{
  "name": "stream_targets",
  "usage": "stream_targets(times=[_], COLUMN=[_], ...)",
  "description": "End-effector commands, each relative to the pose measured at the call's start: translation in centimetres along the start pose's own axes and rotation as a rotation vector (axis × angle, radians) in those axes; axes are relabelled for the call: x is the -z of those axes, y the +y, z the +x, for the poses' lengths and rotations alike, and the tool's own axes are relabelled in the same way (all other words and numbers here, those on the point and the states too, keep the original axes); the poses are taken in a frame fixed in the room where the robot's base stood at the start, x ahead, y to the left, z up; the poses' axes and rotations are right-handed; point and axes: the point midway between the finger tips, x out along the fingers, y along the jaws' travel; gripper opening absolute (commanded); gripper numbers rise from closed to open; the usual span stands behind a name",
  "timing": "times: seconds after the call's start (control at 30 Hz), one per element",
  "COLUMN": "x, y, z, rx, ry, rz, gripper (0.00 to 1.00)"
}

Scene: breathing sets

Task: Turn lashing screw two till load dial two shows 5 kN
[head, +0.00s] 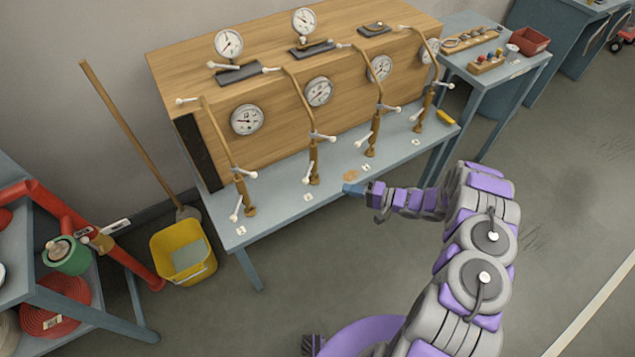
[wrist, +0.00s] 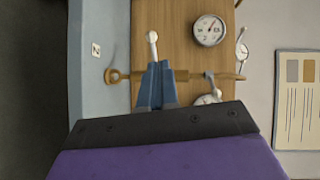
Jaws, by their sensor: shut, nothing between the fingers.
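Lashing screw two (head: 314,158) is the second brown upright rod from the left, by the tag marked 2 (head: 308,197). In the wrist view the screw (wrist: 122,75) lies sideways, with a white-ended handle (wrist: 152,37) reaching up from behind my fingertips. A dial (head: 319,91) sits on the board just right of the screw; I take it as load dial two, and its reading is too small to tell. In the wrist view a dial (wrist: 209,98) is partly hidden by the screw and my gripper. My gripper (head: 347,188) is shut and empty, in front of the screw; contact is unclear.
Similar screws stand on both sides along the blue bench (head: 275,211). More dials are on the wooden board (head: 280,95) and its top. A yellow bucket (head: 183,252) and broom stand left; a side table (head: 500,70) with small parts stands right. The floor in front is clear.

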Motion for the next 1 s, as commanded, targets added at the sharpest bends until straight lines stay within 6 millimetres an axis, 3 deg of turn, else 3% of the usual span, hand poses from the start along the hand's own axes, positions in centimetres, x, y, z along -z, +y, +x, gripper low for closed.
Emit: stream_targets(times=[0.17, 0.33, 0.8, 1.0], x=[1.0, 1.0, 0.6, 0.5], y=[0.6, 0.8, 1.5, 1.6], z=[-1.5, -0.6, 8.2, 11.0], rx=[-0.06, -0.069, -0.068, -0.067], ry=[-0.027, -0.033, -0.034, -0.033], rz=[0.074, 0.089, 0.087, 0.087], gripper=[0.0, 0.0, 0.0, 0.0])
